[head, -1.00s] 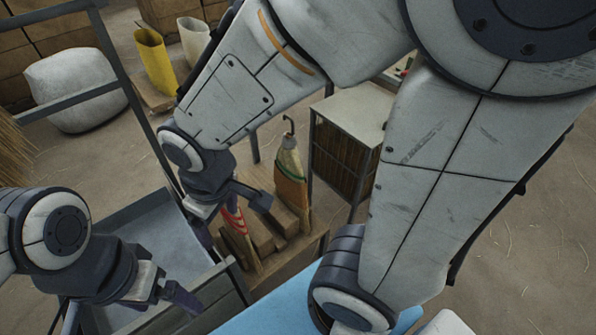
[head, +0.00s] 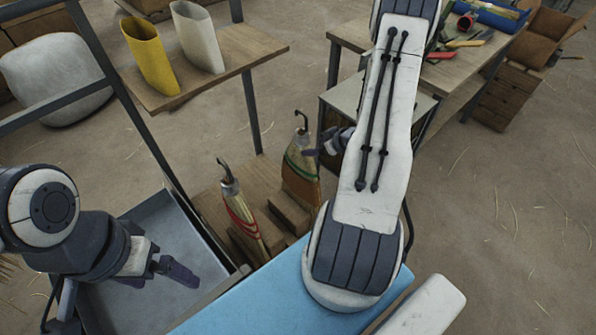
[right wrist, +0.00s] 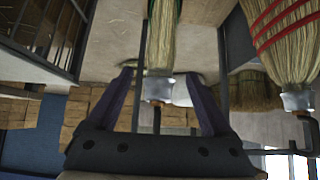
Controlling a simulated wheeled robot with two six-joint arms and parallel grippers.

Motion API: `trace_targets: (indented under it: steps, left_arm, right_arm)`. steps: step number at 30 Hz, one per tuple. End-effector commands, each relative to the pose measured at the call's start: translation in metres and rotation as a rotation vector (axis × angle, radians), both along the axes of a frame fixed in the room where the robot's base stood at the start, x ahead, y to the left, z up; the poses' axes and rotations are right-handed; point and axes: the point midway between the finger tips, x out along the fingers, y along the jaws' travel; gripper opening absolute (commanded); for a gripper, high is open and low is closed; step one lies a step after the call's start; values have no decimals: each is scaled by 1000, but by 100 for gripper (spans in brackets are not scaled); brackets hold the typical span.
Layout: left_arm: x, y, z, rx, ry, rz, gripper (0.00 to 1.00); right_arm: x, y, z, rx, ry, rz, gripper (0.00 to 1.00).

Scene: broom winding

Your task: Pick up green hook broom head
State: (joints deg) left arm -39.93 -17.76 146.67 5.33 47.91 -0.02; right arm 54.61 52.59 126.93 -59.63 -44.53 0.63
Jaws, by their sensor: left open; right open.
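The green hook broom head (head: 301,178) stands upright in a wooden stand, with a green band and a dark hook on top. In the right wrist view its straw and metal collar (right wrist: 157,88) appear between the finger tips, upside down. A red-banded hook broom head (head: 240,212) stands to its left; it also shows at the right wrist view's upper right (right wrist: 280,40). My right gripper (head: 320,148) is open beside the green broom head's upper part; I cannot tell whether it touches. My left gripper (head: 178,272) is open and empty over the grey tray.
The wooden stand (head: 213,208) sits between the grey tray (head: 150,215) and the blue surface (head: 245,308). A shelf at the back holds a yellow container (head: 150,55) and a cream one (head: 197,38). A small cabinet (head: 345,92) stands behind the green broom head.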

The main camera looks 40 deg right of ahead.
Motion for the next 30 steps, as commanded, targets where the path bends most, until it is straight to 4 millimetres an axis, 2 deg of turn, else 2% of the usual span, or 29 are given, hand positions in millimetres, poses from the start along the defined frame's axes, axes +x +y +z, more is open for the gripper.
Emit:
trace_targets:
  steps: [6, 14, 21, 30]
  left_arm:
    - [0, 0, 0, 0, 0, 0, 95]
    - [0, 0, 2, 0, 0, 0, 95]
    - [0, 0, 8, 0, 0, 0, 95]
    - [0, 0, 8, 0, 0, 0, 95]
  right_arm:
    - [24, 4, -25, 4, -5, 5, 85]
    - [38, 5, -41, 3, -4, 3, 85]
    - [58, 5, -69, 2, -4, 1, 85]
    - [66, 5, -77, 2, -4, -1, 85]
